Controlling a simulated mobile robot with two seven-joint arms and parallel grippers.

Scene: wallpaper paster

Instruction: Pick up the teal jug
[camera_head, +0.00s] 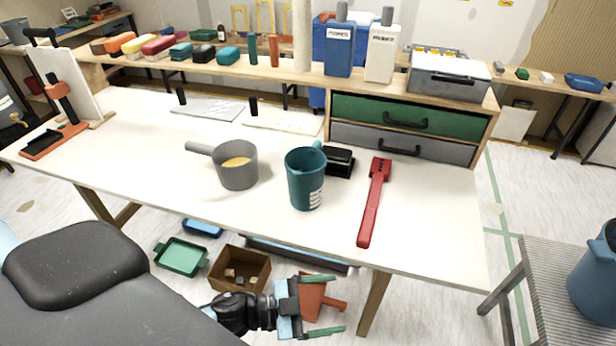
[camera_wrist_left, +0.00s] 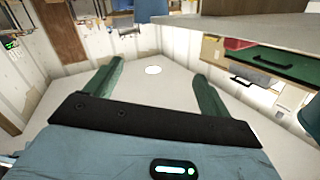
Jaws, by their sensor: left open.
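The teal jug (camera_head: 304,181) stands upright on the white table, right of its middle and near the front edge, with its handle towards the back right. My left gripper (camera_head: 333,304) is low in front of the table, below the tabletop's front edge and apart from the jug. Its two green fingers are spread with nothing between them. In the left wrist view the open fingers (camera_wrist_left: 158,88) point across the floor, and part of a teal thing shows at the right edge. My right gripper is not in view.
A grey pot (camera_head: 238,170) with yellow contents stands left of the jug, a black block (camera_head: 339,162) right behind it, and a red tool (camera_head: 371,208) to its right. Drawers (camera_head: 405,121) stand behind. The tabletop's left front is clear. Trays and a brown box (camera_head: 240,268) lie below.

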